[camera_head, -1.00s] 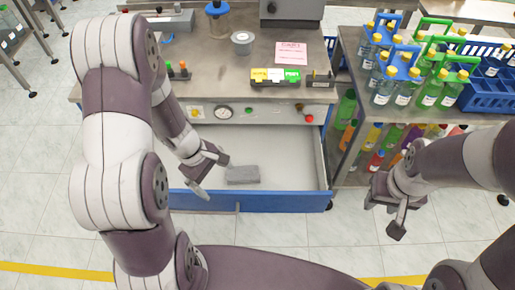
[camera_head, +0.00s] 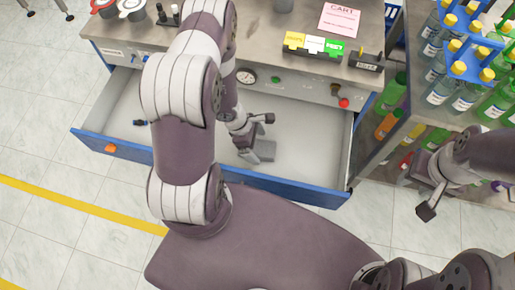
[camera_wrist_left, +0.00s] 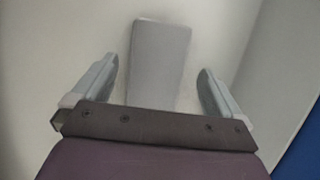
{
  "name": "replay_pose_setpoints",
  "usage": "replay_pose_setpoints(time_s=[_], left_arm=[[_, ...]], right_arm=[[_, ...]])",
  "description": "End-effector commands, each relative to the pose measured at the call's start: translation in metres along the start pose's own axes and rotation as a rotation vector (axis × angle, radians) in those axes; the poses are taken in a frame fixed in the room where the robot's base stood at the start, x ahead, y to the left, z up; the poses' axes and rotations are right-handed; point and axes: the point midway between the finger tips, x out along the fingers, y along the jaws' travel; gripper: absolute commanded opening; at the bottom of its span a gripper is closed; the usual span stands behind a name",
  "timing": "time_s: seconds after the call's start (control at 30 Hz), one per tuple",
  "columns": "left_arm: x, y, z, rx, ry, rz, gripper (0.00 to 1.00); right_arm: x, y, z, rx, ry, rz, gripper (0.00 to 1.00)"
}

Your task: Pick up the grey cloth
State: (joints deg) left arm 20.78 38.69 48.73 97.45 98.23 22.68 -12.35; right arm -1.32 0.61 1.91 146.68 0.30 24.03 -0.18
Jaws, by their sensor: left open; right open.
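The grey cloth (camera_head: 267,150) is a folded flat rectangle on the floor of the open drawer (camera_head: 310,190), partly hidden by my left gripper in the head view. My left gripper (camera_head: 259,137) is open and reaches into the drawer over the cloth. In the left wrist view the cloth (camera_wrist_left: 158,55) lies between the two spread fingers of that gripper (camera_wrist_left: 157,68), with a gap on each side. Its near end is hidden by the gripper body. My right gripper (camera_head: 418,196) is open and empty, outside the drawer to the right.
The drawer has a blue front and pale walls; a small dark blue item (camera_head: 140,122) lies in its left part. The worktop (camera_head: 260,40) above carries coloured blocks (camera_head: 313,44) and a pink sign (camera_head: 339,19). A bottle shelf (camera_head: 392,150) stands at the right.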

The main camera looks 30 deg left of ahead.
Motion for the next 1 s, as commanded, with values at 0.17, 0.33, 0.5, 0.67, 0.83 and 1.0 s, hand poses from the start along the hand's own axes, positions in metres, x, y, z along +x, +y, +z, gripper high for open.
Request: replay_pose_setpoints(time_s=[0.17, 0.33, 0.5, 0.67, 0.83, 1.0], left_arm=[[0.0171, 0.0009, 0.0005, 0.003, 0.000, 0.001, 1.00], [0.0166, 0.0009, 0.0007, 0.002, 0.000, 0.002, 1.00], [0.0171, 0.0009, 0.0004, 0.002, 0.000, 0.002, 1.00], [0.0174, 0.0009, 0.0002, 0.002, 0.000, 0.002, 0.80], [0.0174, 0.0008, 0.0002, 0.002, 0.000, 0.001, 0.42], [0.0173, 0.0008, 0.0002, 0.002, 0.000, 0.001, 0.42]], right_arm=[[0.0038, 0.0000, 0.0005, 0.000, 0.000, 0.000, 0.43], [0.0034, 0.0000, 0.0004, 0.000, 0.000, 0.000, 0.43], [0.0043, 0.0000, 0.0006, 0.000, 0.000, 0.000, 0.43], [0.0049, 0.0000, 0.0006, 0.000, 0.000, 0.000, 0.43], [0.0049, 0.0000, 0.0006, 0.000, 0.000, 0.000, 0.43], [0.0048, 0.0000, 0.0006, 0.000, 0.000, 0.000, 0.43]])
